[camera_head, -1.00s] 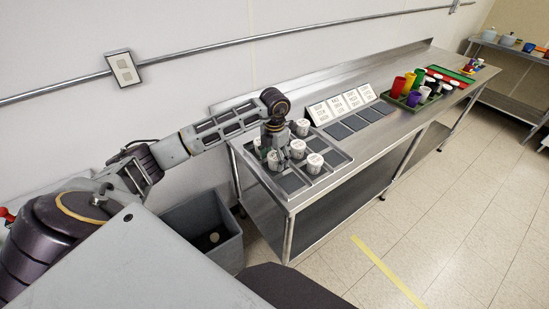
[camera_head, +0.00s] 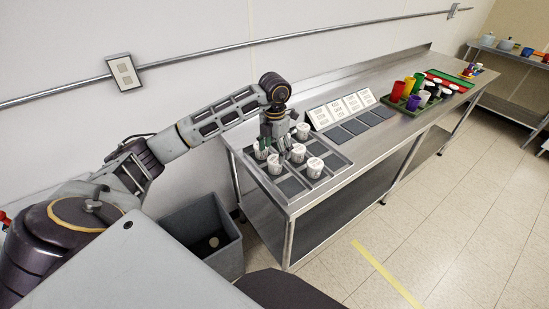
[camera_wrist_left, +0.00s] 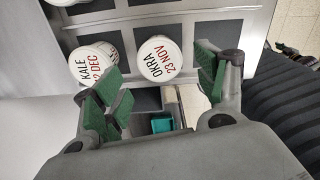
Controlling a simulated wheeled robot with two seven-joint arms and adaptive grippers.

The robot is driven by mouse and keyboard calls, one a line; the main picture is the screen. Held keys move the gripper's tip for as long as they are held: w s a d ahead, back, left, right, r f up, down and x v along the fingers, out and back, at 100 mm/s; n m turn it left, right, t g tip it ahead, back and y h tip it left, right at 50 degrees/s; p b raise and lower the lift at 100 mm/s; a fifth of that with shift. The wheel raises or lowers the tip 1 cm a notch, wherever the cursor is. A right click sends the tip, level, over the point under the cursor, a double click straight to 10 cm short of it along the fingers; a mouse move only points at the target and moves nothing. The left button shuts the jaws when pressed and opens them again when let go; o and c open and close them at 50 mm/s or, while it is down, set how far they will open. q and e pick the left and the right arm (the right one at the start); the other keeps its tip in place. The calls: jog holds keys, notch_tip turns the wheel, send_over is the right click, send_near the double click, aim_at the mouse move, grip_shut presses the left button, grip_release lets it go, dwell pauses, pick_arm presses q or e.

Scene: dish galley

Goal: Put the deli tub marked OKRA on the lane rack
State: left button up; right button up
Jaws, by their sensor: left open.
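The white deli tub marked OKRA 23 NOV (camera_wrist_left: 159,60) shows lid-on in the left wrist view, just beyond the space between my fingers. My left gripper (camera_wrist_left: 162,93) is open and empty, with green pads either side. A tub marked KALE (camera_wrist_left: 93,64) sits left of it, close to the left finger. In the head view my left gripper (camera_head: 283,146) hangs over the tray of white tubs (camera_head: 330,184); the lids are too small to read there. Dark pads (camera_head: 355,126) with cards behind lie beyond the tray; I cannot tell whether they are the lane rack. My right gripper is out of view.
A green crate of coloured cups (camera_head: 408,108) stands farther along the steel table. White cards (camera_head: 338,109) stand behind the pads. A grey bin (camera_head: 205,235) is on the floor by the table. Some tray cells are empty.

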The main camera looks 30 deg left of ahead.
aim_at(275, 160)
pick_arm(q)
notch_tip(275, 160, up, 4)
jog(key=shift+r, duration=0.1)
jog(key=shift+r+b, duration=0.35)
jog(key=shift+r, duration=0.85)
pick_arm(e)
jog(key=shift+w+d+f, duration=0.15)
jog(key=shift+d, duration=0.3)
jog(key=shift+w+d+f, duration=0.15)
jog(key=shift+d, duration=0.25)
